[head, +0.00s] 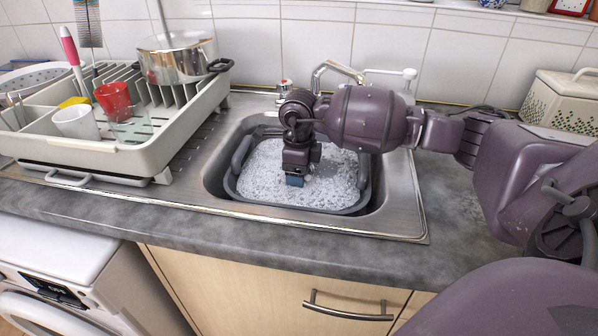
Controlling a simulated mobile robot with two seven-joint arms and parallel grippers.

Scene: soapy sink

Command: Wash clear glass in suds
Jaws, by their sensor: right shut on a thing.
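My right gripper (295,181) reaches down from the right into the suds (262,172) in the grey basin. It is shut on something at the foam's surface. A small blue patch shows at its tip, but I cannot tell whether that is the held thing or part of the fingers; the rest is hidden by the foam and the wrist. A clear glass (133,130) stands in the dish rack, right of a white cup and in front of a red cup. I cannot tell whether a second glass is in the suds. My left gripper is out of view.
The grey basin (318,209) sits in the steel sink (408,205). The dish rack (180,135) at left holds cups, a steel pot (178,58) and a pink-handled brush (70,45). The tap (335,70) stands behind the basin. A cream box (562,103) stands at the right.

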